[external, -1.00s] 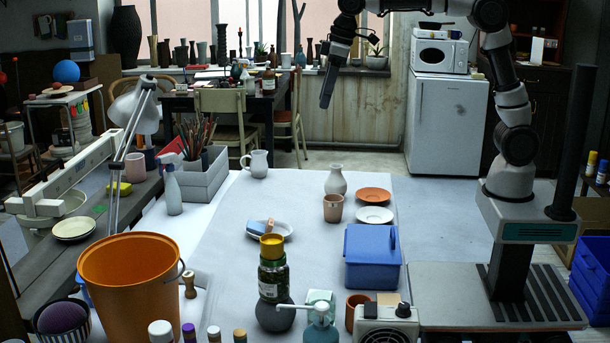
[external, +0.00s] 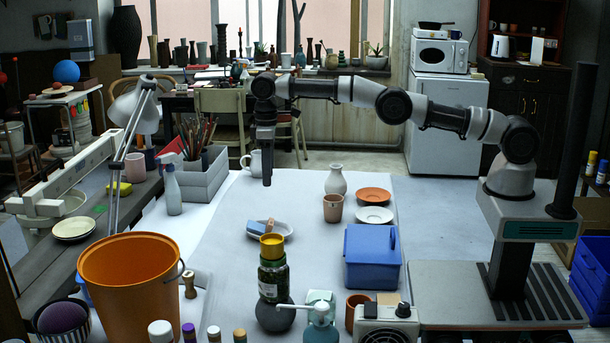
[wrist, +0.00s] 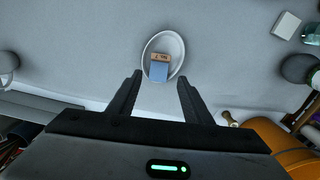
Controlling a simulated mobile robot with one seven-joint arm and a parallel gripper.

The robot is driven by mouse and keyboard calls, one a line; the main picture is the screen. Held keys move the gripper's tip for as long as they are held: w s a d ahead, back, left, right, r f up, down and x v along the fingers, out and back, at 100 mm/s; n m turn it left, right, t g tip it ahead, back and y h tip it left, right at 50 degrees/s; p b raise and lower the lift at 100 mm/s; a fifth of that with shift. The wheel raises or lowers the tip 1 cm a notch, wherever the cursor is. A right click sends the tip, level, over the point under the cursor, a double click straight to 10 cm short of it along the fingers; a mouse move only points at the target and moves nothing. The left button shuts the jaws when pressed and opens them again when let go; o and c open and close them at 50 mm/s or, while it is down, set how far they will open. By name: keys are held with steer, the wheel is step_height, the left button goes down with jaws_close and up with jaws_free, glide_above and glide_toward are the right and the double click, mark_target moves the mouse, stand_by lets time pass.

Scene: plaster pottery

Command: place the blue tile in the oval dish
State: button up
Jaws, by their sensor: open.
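The white oval dish (external: 286,231) lies on the pale worktable; it also shows in the wrist view (wrist: 178,45). The blue tile (external: 256,229) is at the left end of the dish, and in the wrist view (wrist: 158,73) it overlaps the dish's near end. I cannot tell whether it rests inside or on the rim. A tan block with dark lettering (wrist: 161,57) sits against the tile within the dish. My gripper (external: 267,183) points down above the table, behind and above the dish. In the wrist view it is open and empty (wrist: 160,80), with the tile beyond the fingertips.
A white jug (external: 258,163) stands just behind my gripper. A blue box (external: 372,258), dark jar (external: 273,277) and orange bucket (external: 130,280) are nearer the camera.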

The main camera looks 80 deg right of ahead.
steer(key=b, duration=0.3)
glide_above(271, 221)
steer(key=f, duration=0.9)
steer(key=shift+w+f, duration=0.3)
steer(key=shift+s+f+b, duration=0.15)
steer(key=shift+f+b, duration=0.15)
steer(key=shift+f, duration=1.05)
steer(key=shift+s+f+b, duration=0.1)
steer(key=shift+f+b, duration=0.15)
steer(key=shift+f, duration=1.1)
steer(key=shift+a, duration=0.1)
